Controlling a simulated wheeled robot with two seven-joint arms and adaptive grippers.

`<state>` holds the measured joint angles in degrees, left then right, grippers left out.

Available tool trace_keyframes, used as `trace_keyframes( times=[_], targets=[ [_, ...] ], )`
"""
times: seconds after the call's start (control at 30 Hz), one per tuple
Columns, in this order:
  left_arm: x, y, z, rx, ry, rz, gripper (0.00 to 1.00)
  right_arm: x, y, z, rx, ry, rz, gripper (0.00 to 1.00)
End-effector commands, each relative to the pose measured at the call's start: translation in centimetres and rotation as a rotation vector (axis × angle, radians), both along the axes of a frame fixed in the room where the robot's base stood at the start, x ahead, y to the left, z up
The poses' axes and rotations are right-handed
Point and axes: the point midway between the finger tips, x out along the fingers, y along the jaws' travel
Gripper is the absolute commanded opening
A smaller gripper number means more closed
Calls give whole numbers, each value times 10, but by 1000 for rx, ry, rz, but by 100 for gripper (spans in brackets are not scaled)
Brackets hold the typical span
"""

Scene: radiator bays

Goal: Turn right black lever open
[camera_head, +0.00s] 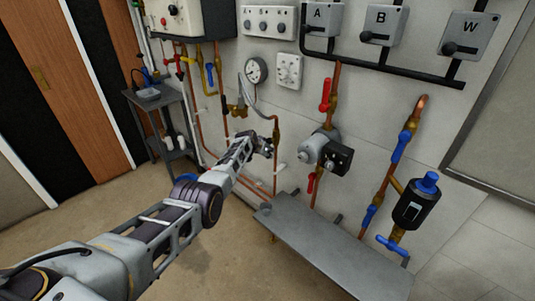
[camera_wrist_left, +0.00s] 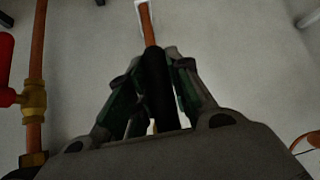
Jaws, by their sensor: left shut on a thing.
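My left gripper (camera_head: 268,146) reaches from the left to the wall pipes in the head view. In the left wrist view its two fingers (camera_wrist_left: 158,95) are shut on a black lever (camera_wrist_left: 157,80), one on each side. The lever stands roughly upright in that picture, in line with a copper pipe (camera_wrist_left: 149,25) behind it. In the head view the gripper hides the lever, below a brass fitting (camera_head: 276,127). How far the lever is turned cannot be told. My right gripper is not in view.
To the right stand a grey pump (camera_head: 313,148), red levers (camera_head: 325,95) and a black filter with a blue cap (camera_head: 411,205). A grey bench (camera_head: 320,250) lies below them. A small dark trolley (camera_head: 165,125) stands left. Open floor lies between.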

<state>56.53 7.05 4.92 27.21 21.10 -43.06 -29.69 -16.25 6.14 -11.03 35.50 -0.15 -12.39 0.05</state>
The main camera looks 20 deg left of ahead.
Motion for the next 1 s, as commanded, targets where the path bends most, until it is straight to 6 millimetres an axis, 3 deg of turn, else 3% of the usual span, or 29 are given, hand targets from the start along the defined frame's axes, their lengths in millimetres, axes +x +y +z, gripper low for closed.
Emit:
trace_keyframes(
  times=[0.13,0.17,0.3,0.53,1.0],
  targets=[
    [-1,-2,-2,-4,5,-1,0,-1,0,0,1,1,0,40],
    [-1,-2,-2,-4,5,-1,23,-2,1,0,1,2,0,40],
    [-1,-2,-2,-3,4,-1,41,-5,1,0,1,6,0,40],
    [0,-1,-1,-1,2,0,42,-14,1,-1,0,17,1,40],
    [-3,1,2,0,0,0,42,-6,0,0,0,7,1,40]
  ],
)
